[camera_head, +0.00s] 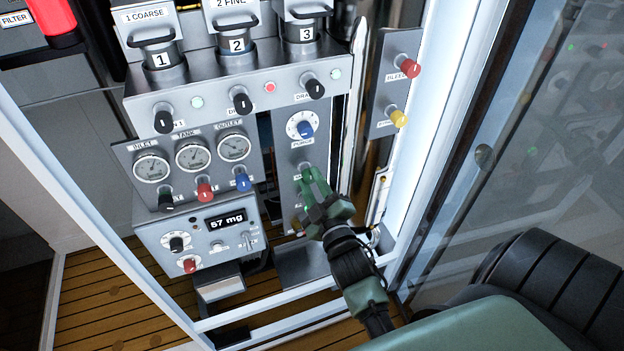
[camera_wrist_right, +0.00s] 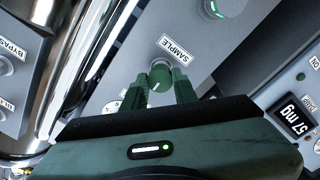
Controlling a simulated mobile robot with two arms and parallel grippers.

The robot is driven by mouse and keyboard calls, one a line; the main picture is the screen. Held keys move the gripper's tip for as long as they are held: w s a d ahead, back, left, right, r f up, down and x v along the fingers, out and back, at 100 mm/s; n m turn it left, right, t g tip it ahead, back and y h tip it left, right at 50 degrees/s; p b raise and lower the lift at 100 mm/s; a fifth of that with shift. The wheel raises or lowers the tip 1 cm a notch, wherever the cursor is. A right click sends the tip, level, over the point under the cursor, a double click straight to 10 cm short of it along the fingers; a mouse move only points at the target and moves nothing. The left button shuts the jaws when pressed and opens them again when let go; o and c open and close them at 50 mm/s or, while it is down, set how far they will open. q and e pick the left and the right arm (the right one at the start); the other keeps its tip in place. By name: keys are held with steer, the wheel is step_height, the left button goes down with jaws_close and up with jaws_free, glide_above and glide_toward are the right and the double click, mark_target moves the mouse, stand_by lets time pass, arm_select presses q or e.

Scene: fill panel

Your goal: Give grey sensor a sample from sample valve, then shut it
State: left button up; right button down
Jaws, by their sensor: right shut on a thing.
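The sample valve is a small green knob (camera_wrist_right: 160,78) under a SAMPLE label (camera_wrist_right: 174,46) in the right wrist view. My right gripper (camera_wrist_right: 160,88) is shut on this knob, one finger at each side. In the head view my right gripper (camera_head: 312,182) reaches the narrow panel below the PURGE dial and mostly hides the knob. A grey box (camera_head: 160,234) with a lit readout of 57 mg (camera_head: 227,220) is at lower left; it has small knobs and a switch. I cannot tell for sure whether it is the grey sensor. My left gripper is not in view.
The PURGE dial (camera_head: 304,125) has a blue knob just above my right gripper. Several gauges (camera_head: 193,155) with coloured knobs are to the left. A side plate (camera_head: 396,85) carries red and yellow knobs. A glass door (camera_head: 500,140) stands open at right.

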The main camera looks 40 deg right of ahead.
steer(key=shift+f+m, duration=0.1)
steer(key=shift+m, duration=0.2)
steer(key=c, duration=1.1)
jaws_free()
